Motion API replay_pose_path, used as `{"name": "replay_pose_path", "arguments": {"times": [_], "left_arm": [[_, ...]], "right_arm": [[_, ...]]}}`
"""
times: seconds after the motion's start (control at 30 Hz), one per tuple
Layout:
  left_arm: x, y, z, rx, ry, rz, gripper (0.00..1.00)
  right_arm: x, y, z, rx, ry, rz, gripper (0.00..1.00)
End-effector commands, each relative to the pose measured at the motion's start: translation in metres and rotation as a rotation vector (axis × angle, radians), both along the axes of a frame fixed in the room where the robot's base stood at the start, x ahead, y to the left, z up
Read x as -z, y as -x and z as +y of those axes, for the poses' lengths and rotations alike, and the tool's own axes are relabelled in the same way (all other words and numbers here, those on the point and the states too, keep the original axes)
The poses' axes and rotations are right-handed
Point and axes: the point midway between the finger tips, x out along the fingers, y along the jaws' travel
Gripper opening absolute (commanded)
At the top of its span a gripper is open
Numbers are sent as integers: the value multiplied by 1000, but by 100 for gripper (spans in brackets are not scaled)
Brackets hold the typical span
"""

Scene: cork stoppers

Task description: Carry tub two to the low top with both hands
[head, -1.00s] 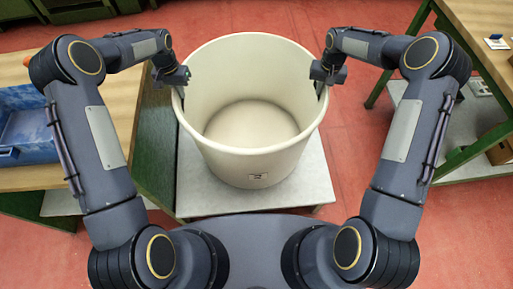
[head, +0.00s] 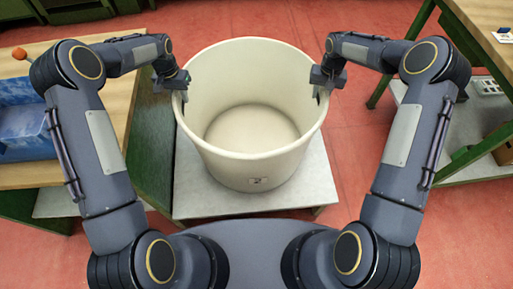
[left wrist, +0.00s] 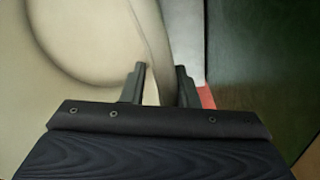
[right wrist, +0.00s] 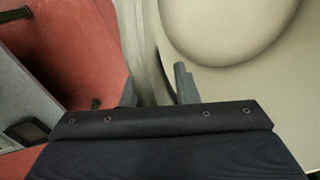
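Tub two (head: 252,166) is a large cream round tub, upright and empty, with a small label reading 2 on its near side. It is over the pale grey low top (head: 200,200); I cannot tell whether its base touches it. My left gripper (head: 181,88) is shut on the tub's left rim; in the left wrist view (left wrist: 160,85) one finger is inside the wall and one outside. My right gripper (head: 322,88) is shut on the right rim, and in the right wrist view (right wrist: 156,85) its fingers straddle the wall. The tub's underside is hidden.
A wooden table (head: 60,177) with a blue bin (head: 25,130) and an orange ball (head: 20,53) stands at the left. A green-framed bench (head: 480,15) with a lower shelf stands at the right. The red floor (head: 350,130) is open between the low top and the bench.

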Motion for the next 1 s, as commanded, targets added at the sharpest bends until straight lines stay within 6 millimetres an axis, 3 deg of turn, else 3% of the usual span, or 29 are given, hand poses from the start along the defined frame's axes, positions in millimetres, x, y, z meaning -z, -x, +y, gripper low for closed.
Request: {"name": "replay_pose_path", "arguments": {"times": [0.37, 0.8, 1.0], "left_arm": [[-10, -1, 0, 0, 0, -3, 27], [-96, -2, 5, 0, 1, -3, 27], [-117, -2, 6, -1, -1, -1, 27]], "right_arm": [[0, 0, 0, 0, -1, 0, 27], [0, 0, 0, 0, -1, 0, 27], [-1, 0, 0, 0, -1, 0, 27]]}}
